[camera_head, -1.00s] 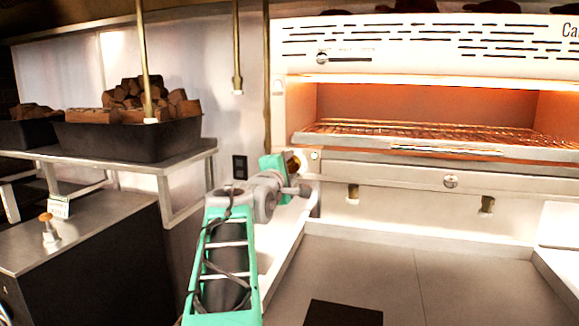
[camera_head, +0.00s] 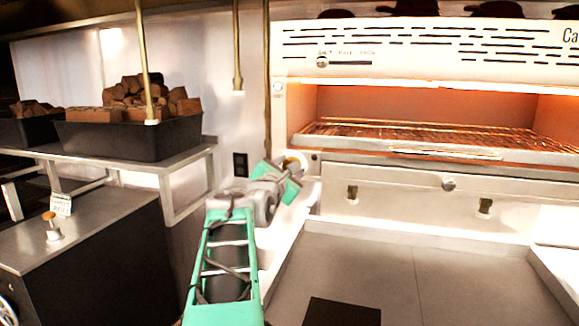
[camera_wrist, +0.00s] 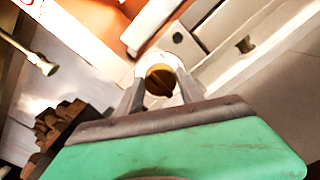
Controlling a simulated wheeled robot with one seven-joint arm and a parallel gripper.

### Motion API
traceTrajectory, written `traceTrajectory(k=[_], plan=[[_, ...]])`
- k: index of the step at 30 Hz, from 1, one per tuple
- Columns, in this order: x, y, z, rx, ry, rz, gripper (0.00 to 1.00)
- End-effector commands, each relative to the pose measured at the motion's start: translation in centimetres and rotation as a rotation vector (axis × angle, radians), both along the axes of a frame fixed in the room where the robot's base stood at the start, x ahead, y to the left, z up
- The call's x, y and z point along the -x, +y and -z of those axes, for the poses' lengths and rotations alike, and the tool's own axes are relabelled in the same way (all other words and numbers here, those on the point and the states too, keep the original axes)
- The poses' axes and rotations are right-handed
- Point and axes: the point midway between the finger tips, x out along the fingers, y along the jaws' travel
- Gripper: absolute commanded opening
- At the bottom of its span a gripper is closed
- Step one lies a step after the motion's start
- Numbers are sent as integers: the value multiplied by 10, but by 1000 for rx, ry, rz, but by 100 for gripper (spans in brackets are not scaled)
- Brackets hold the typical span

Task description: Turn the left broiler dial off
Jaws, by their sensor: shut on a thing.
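The broiler (camera_head: 300,68) fills the upper right of the head view, with a glowing cavity and a wire rack. My gripper (camera_head: 292,164) is at the lower left corner of its front. In the wrist view, my gripper (camera_wrist: 158,88) has its two fingers on either side of a round brass-coloured dial (camera_wrist: 160,78) with a pale surround and is shut on it. My green hand hides much of the dial in the head view, so I cannot read its setting there.
A black bin (camera_head: 125,138) of wood chunks stands on a metal shelf at left. Brass rods hang from above. The grey tiled surface (camera_head: 400,265) below the broiler is mostly clear.

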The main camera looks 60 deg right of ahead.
Motion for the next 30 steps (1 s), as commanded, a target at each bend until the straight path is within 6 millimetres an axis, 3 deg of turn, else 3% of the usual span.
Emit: traceTrajectory(k=[19,20,27,30], plan=[[0,0,-1,11,54,0,4],[0,0,-1,11,54,0,46],[0,0,-1,10,54,0,65],[0,0,-1,10,53,0,66]])
